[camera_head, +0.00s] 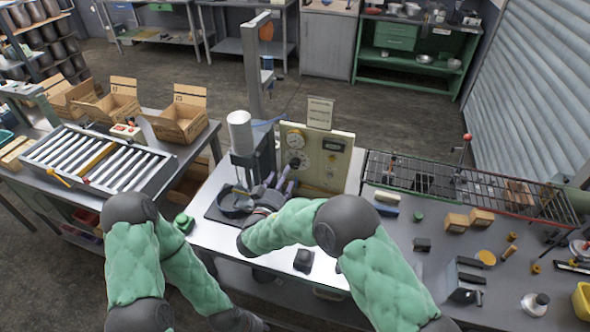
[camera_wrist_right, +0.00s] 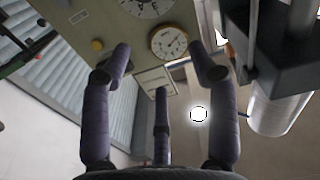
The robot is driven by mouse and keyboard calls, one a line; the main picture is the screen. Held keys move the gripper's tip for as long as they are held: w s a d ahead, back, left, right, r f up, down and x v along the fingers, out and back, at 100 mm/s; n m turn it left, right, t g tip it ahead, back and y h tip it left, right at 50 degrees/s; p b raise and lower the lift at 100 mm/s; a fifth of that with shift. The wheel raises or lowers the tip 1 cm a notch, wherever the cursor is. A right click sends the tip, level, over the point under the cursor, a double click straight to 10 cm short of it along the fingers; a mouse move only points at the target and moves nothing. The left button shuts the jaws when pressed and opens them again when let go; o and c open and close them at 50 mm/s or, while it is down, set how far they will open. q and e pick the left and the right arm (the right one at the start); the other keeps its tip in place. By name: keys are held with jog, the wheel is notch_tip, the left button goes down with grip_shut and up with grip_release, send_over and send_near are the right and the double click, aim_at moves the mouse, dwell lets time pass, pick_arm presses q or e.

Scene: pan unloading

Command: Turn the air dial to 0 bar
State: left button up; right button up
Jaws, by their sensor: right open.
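The cream control panel (camera_head: 340,165) stands upright at the back of the middle table. It bears a round gauge (camera_head: 296,138) and a second round dial (camera_head: 295,163) below it. In the right wrist view, tilted and upside down, the gauge (camera_wrist_right: 169,42) shows a needle, and the larger dial (camera_wrist_right: 145,5) is cut by the top edge. I cannot tell which is the air dial or read its value. My right gripper (camera_head: 278,183) is open and empty in front of the panel, its fingers (camera_wrist_right: 163,70) apart and not visibly touching it.
A press with a white cylinder (camera_head: 240,130) stands just left of the panel. A pan (camera_head: 233,203) lies on the table below the press. A wire rack (camera_head: 420,178) runs to the right. A roller conveyor (camera_head: 100,155) is at left. A sign (camera_head: 320,112) tops the panel.

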jog(key=b, duration=0.4)
send_near(294, 168)
jog(key=s+r, duration=0.1)
jog(key=b, duration=0.1)
jog(key=x, duration=1)
jog(key=shift+w+a+f, duration=0.1)
jog(key=shift+w+f, duration=0.2)
jog(key=c, duration=1.1)
jog(key=shift+f, duration=0.1)
jog(key=shift+c, duration=0.2)
